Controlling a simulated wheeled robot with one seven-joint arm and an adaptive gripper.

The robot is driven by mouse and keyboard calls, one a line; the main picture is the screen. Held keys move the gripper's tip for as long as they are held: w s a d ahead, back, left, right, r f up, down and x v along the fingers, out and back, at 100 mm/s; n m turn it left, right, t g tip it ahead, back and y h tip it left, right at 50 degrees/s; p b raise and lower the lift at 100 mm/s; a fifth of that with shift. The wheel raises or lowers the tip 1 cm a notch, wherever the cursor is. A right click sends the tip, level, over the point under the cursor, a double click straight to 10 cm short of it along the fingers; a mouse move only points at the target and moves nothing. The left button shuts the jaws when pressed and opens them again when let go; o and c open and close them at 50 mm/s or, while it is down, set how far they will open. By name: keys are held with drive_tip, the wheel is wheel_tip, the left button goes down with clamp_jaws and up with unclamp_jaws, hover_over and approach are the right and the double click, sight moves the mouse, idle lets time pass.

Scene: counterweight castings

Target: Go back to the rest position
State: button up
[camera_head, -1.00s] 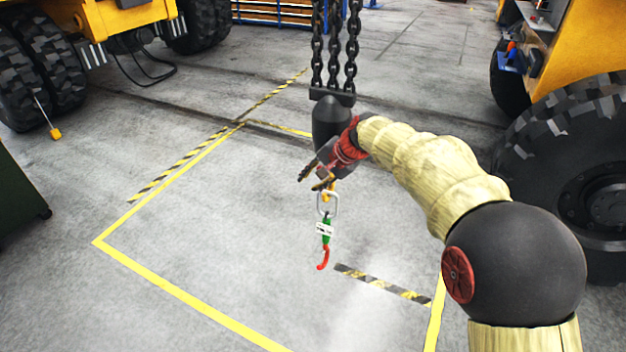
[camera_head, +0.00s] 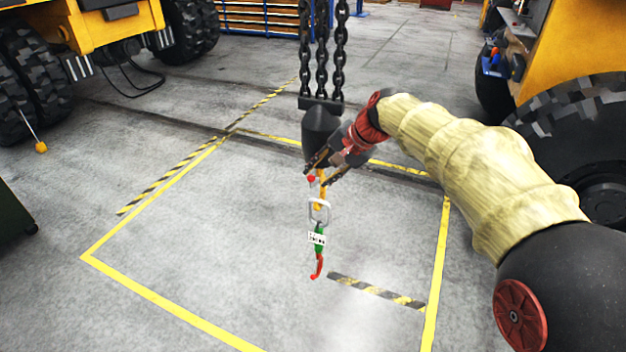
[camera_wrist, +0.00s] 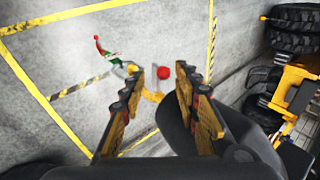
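A black hoist body (camera_head: 321,128) hangs on several dark chains (camera_head: 322,50). Below it hang a yellow-orange hook piece (camera_head: 321,192) with a red ball (camera_head: 311,179), a pale metal shackle (camera_head: 319,211), a green piece with a white tag (camera_head: 318,238) and a red hook (camera_head: 317,268). My gripper (camera_head: 322,172) is just beside and below the hoist body, its fingers apart. In the wrist view my gripper (camera_wrist: 158,72) is open with nothing clamped. The red ball (camera_wrist: 163,73) and orange piece (camera_wrist: 152,96) show between the fingers; contact cannot be told.
Yellow floor lines (camera_head: 160,307) and striped strips (camera_head: 375,291) mark a clear floor area below. Yellow vehicles with large tyres stand at the left (camera_head: 85,30) and right (camera_head: 575,60). A dark green object (camera_head: 12,215) is at the left edge.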

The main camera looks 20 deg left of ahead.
drive_tip(key=shift+s+d+r, duration=0.1)
drive_tip(key=shift+d+r, duration=0.2)
drive_tip(key=shift+r, duration=0.15)
drive_tip(key=s+d+f+t+h+b, duration=0.1)
drive_tip(key=s+d+f+h+b, duration=0.1)
drive_tip(key=s+d+f+b, duration=0.6)
drive_tip(key=s+d+f+n+t+h+b, duration=0.1)
drive_tip(key=s+d+f+h+b, duration=0.1)
drive_tip(key=s+d+f+b, duration=0.6)
drive_tip(key=s+d+f+n+t+h+b, duration=0.1)
drive_tip(key=s+d+f+b, duration=0.7)
drive_tip(key=d, duration=1.4)
drive_tip(key=shift+s+d+f+h, duration=0.35)
drive_tip(key=shift+s+f+h, duration=0.9)
drive_tip(key=shift+s, duration=2.65)
